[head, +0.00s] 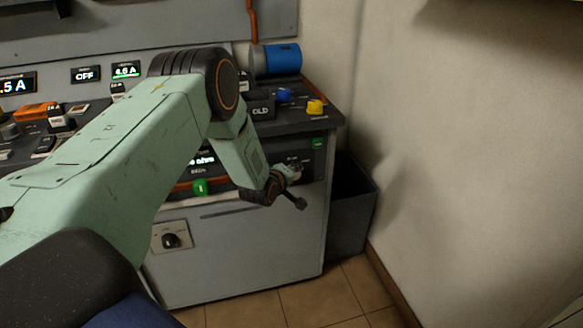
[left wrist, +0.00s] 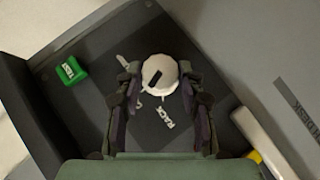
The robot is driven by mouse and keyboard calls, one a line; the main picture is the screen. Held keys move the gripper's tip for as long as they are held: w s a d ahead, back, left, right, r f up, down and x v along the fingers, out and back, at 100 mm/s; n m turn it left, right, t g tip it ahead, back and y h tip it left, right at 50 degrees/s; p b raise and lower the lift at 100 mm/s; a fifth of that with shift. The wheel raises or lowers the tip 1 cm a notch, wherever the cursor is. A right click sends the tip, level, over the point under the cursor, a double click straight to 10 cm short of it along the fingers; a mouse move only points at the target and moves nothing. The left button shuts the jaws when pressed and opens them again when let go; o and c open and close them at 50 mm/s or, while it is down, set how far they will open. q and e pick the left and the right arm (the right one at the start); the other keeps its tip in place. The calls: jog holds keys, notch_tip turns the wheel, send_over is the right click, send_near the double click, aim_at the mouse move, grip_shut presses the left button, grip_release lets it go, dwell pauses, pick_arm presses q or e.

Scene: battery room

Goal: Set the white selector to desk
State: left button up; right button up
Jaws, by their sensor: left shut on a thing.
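The white selector (left wrist: 164,68) is a round white knob with a black pointer mark, on a dark panel. In the left wrist view the mark slants toward the lower left. My left gripper (left wrist: 160,88) is shut on the knob, one finger on each side; it also shows in the head view (head: 284,186) at the cabinet's front panel. A RACK label (left wrist: 165,117) lies below the knob. Other white marks to its upper left are partly hidden by a finger, and I cannot read them. My right gripper is not in view.
A green TEST button (left wrist: 71,70) is left of the knob in the wrist view. A green knob (head: 200,187) and a black rotary switch (head: 170,240) are on the cabinet front. A dark bin (head: 352,210) stands right of the cabinet, near the wall.

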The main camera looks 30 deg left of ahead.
pick_arm(q)
jog(key=shift+w+r+m+g+y+p, duration=0.15)
jog(key=shift+m+g+y+p, duration=0.25)
jog(key=shift+g+p, duration=0.35)
jog(key=shift+w+r+m+g+y+p, duration=0.1)
jog(key=shift+m+g+y+p, duration=0.35)
jog(key=shift+p, duration=0.45)
jog(key=o, duration=1.2)
jog(key=shift+s, duration=0.1)
jog(key=shift+c, duration=0.2)
jog(key=shift+d, duration=0.1)
jog(key=v, duration=1.2)
jog(key=shift+r, duration=0.1)
